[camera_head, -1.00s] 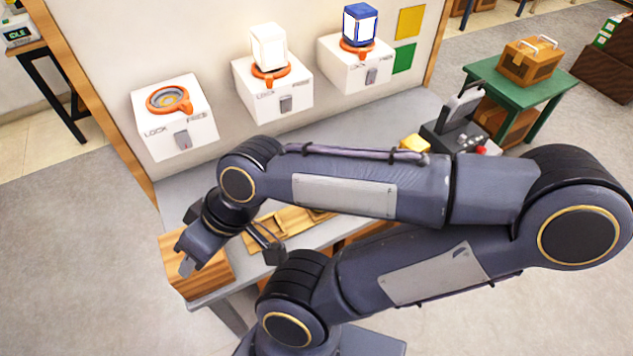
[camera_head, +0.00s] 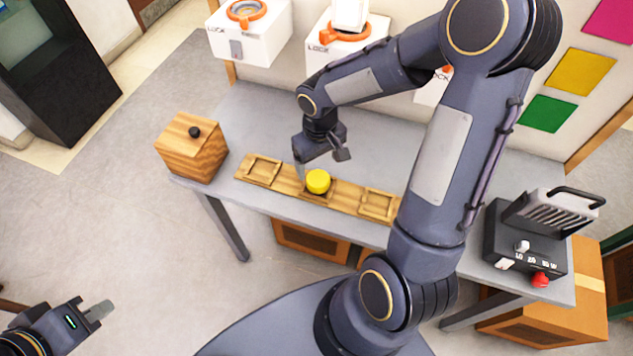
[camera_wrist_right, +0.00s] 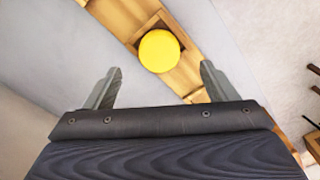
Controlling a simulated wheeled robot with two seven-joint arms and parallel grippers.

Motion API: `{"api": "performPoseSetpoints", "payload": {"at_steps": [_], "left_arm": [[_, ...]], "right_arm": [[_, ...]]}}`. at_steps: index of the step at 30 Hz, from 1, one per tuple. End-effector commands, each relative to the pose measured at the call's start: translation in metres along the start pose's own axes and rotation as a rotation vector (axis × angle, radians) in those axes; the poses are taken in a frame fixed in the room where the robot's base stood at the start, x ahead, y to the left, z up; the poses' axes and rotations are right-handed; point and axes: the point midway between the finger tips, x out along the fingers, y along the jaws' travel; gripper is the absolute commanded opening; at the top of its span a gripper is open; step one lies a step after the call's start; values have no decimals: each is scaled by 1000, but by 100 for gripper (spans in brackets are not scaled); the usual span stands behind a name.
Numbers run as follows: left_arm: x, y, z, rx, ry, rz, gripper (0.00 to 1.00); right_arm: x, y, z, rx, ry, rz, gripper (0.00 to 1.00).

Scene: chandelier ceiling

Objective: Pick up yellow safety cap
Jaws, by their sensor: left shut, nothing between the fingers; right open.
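The yellow safety cap (camera_head: 318,181) is a short round cap on the middle recess of a wooden strip tray (camera_head: 345,191) on the grey table. My right gripper (camera_head: 322,164) is open, just above and behind the cap, pointing down. In the right wrist view the cap (camera_wrist_right: 159,51) lies beyond the two fingertips (camera_wrist_right: 160,78), roughly between them, with nothing held. My left gripper (camera_head: 98,310) is shut and empty at the lower left, off the table and well away from the cap.
A wooden box with a black knob (camera_head: 192,148) stands at the table's left end. White lock boxes with orange rings (camera_head: 250,30) hang at the back. A black device with a red button (camera_head: 525,245) sits at the right end. My right arm hides part of the table.

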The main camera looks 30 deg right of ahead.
Motion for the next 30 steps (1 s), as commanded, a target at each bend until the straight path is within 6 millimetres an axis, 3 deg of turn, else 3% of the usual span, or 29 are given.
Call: {"api": "performPoseSetpoints", "payload": {"at_steps": [18, 27, 30], "left_arm": [[-6, 3, -3, 0, 0, 0, 0], [-6, 2, -3, 0, 0, 0, 0], [-6, 2, -3, 0, 0, 0, 0]], "right_arm": [[78, -2, -7, -6, -10, 1, 79], [83, -2, -7, -5, -7, 1, 79], [83, -2, -7, -5, -7, 1, 67]]}}
